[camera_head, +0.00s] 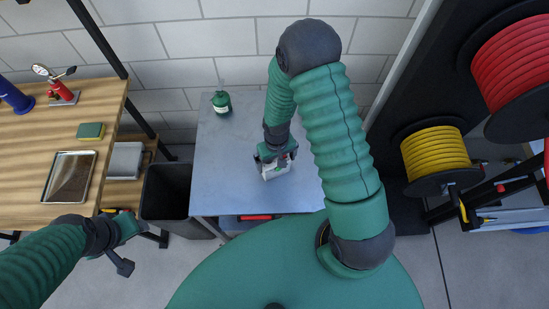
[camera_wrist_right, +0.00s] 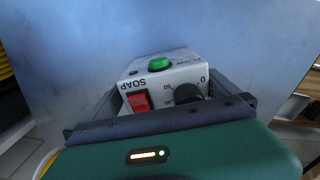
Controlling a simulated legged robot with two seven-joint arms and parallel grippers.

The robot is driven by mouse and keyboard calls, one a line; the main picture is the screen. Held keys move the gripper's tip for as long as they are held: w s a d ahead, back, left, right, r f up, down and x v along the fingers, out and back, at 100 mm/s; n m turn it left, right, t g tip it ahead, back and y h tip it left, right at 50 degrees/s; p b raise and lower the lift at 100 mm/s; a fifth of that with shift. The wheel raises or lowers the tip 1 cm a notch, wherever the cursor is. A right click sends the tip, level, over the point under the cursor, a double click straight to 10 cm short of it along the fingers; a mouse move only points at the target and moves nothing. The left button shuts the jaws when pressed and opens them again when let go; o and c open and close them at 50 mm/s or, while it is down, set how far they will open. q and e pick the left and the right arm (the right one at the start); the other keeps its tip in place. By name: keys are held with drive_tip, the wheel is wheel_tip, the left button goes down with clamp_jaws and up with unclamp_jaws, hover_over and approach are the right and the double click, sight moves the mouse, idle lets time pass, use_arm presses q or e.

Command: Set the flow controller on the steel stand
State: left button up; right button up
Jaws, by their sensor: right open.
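The flow controller (camera_head: 274,171) is a small light-grey box on the grey steel stand (camera_head: 225,160), near the middle of its top. In the right wrist view the flow controller (camera_wrist_right: 165,82) shows a green button, a red switch, a dark knob and the word SOAP. My right gripper (camera_head: 277,160) is at the box, with its fingers (camera_wrist_right: 170,100) open on either side of it. Whether the fingers touch the box is hard to tell. My left gripper (camera_head: 129,232) hangs low at the left, away from the stand; its jaws are unclear.
A green canister (camera_head: 221,104) stands at the stand's back left. A black bin (camera_head: 167,190) is left of the stand. A wooden bench (camera_head: 85,120) holds a tray (camera_head: 68,177) and a sponge (camera_head: 90,131). A yellow hose reel (camera_head: 435,153) is at the right. The stand's top is mostly clear.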

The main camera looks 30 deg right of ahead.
drive_tip(key=shift+w+d+r, duration=0.1)
drive_tip(key=shift+r, duration=0.45)
drive_tip(key=r, duration=0.8)
drive_tip(key=a+r, duration=0.1)
drive_tip(key=r, duration=0.3)
drive_tip(key=shift+s+a, duration=0.1)
drive_tip(key=shift+s, duration=0.1)
drive_tip(key=s+a+r+n+t, duration=0.1)
drive_tip(key=s+a+r+t, duration=0.1)
drive_tip(key=s+a+r, duration=0.2)
wheel_tip(320, 180, up, 3)
drive_tip(key=shift+f+n+t, duration=0.15)
drive_tip(key=shift+n+t, duration=0.15)
drive_tip(key=shift+n, duration=0.1)
drive_tip(key=shift+s, duration=0.2)
